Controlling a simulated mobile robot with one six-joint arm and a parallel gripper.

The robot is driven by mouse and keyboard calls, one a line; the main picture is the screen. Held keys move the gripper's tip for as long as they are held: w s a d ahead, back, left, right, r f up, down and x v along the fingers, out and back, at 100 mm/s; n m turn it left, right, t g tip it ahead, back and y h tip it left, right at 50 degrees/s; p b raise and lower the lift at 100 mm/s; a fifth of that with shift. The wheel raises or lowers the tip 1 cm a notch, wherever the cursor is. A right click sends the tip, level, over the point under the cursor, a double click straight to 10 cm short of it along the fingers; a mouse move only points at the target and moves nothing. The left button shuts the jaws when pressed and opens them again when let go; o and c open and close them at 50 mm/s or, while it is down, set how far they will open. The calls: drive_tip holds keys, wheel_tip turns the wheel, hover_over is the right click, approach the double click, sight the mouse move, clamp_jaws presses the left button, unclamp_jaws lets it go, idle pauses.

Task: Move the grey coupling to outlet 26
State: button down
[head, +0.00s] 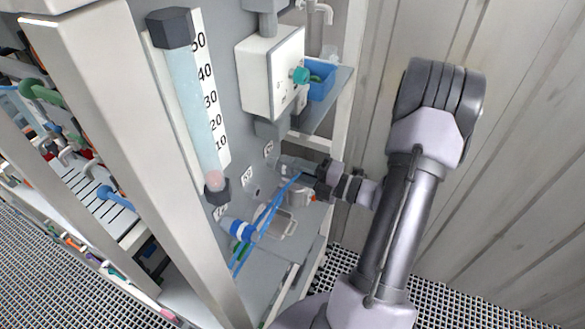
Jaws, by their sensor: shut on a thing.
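My gripper (306,176) reaches in from the right to the grey panel, at the lower middle of the head view. It is shut on a small grey piece (287,164), which looks like the grey coupling; the fingers and its small size hide its details. The piece is close to the panel, and I cannot tell whether it touches an outlet. Small white number labels run down the panel: one (268,149) beside the gripper, one (247,176) lower left, and another (221,212) lower still. Their numbers are too small to read surely, so I cannot pick out outlet 26.
Blue hoses (267,214) hang just below my gripper, near a blue-and-white fitting (237,229). A metal tray (281,224) lies below. A graduated column (192,97), a white box (271,72) and a blue bin (321,80) are above. A white post (137,160) stands left.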

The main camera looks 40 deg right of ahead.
drive_tip(key=c, duration=0.9)
unclamp_jaws()
drive_tip(key=b+v, duration=0.4)
drive_tip(key=v, duration=1.3)
drive_tip(key=shift+s, duration=0.15)
